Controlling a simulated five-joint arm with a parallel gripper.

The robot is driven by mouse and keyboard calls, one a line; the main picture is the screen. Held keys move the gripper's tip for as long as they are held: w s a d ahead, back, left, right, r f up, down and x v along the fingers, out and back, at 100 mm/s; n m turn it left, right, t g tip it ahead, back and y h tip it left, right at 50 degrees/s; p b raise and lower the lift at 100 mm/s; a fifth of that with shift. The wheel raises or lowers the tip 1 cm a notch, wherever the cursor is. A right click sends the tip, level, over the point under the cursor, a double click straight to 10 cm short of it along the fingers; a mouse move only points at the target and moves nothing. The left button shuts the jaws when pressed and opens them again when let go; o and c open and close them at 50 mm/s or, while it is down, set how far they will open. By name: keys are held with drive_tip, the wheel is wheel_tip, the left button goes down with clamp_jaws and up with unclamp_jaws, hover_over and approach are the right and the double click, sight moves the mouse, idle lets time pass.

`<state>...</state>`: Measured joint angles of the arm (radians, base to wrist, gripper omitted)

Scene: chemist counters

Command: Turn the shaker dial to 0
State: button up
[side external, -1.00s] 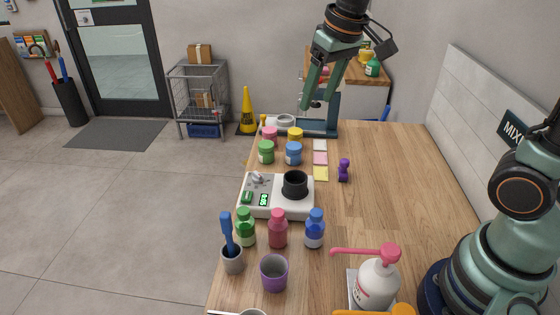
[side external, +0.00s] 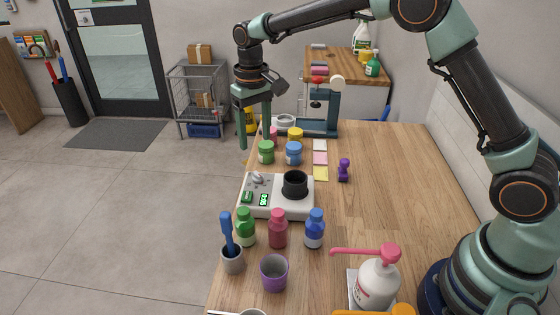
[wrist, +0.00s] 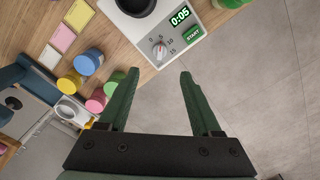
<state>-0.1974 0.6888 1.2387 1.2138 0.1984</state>
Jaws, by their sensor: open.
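The white shaker (side external: 286,208) stands on the wooden counter with a black round cup holder on top. Its grey dial (side external: 257,179) is at the back left of its top. In the wrist view the dial (wrist: 159,51) has marks 0, 5, 10 and 15 around it, and its small red pointer seems near 5. The green display (wrist: 180,16) reads 0:05, beside a green START button (wrist: 193,34). My gripper (side external: 255,143) is open and empty, fingers down, above and behind the dial. In the wrist view my gripper (wrist: 160,73) has its fingertips on either side below the dial, apart from it.
Green (side external: 266,152) and blue (side external: 293,153) jars stand just behind the shaker, with pink and yellow ones further back. Green, red and blue bottles (side external: 278,229) stand in front. A purple dumbbell-shaped object (side external: 343,170) is to the right.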

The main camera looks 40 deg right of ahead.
sight(258, 173)
wheel_tip(258, 173, down, 10)
drive_tip(key=shift+f, duration=0.2)
drive_tip(key=shift+c, duration=0.3)
clamp_jaws()
